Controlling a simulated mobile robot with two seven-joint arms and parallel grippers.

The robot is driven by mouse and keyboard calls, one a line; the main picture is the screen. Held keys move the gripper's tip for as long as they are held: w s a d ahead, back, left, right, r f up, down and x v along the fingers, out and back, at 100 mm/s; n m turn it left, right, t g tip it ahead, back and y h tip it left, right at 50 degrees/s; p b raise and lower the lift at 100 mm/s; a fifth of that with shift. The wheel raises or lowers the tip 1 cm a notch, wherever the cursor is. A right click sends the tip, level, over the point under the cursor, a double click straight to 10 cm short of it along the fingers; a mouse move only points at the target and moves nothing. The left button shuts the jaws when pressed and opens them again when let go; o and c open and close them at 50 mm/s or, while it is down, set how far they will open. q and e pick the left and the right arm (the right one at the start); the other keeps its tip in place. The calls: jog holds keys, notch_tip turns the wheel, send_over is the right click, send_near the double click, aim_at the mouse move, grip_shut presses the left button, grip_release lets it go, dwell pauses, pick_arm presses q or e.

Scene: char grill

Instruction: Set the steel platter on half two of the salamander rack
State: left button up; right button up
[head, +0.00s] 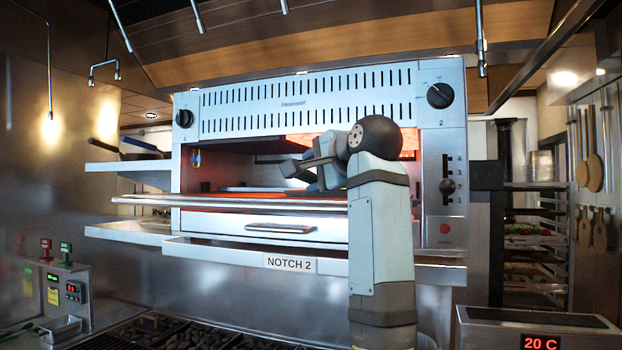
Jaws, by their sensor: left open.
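The salamander (300,105) stands in the middle of the head view with a red-orange glow inside. Its rack (230,203) juts out of the front opening. A thin flat grey thing (247,189) lies on or just above the rack inside the opening; it looks like the steel platter, seen nearly edge-on. My left gripper (296,176) is at the opening, above the rack and just right of the flat thing's middle. Its jaws are open. I cannot tell whether they touch the flat thing. My forearm hides the right part of the rack. My right gripper is out of view.
A sign reading NOTCH 2 (289,262) hangs below the drawer (282,228). A side shelf (130,168) with dark pans juts out at left. A char grill (190,332) lies below. A box reading 20 C (540,320) stands at lower right.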

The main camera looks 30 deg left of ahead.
pick_arm(q)
jog(key=b+v, duration=0.2)
jog(key=v, duration=0.7)
jog(key=shift+f, duration=0.1)
jog(key=shift+s+d+r, duration=0.2)
jog(key=shift+s+d, duration=0.05)
jog(key=shift+d, duration=0.3)
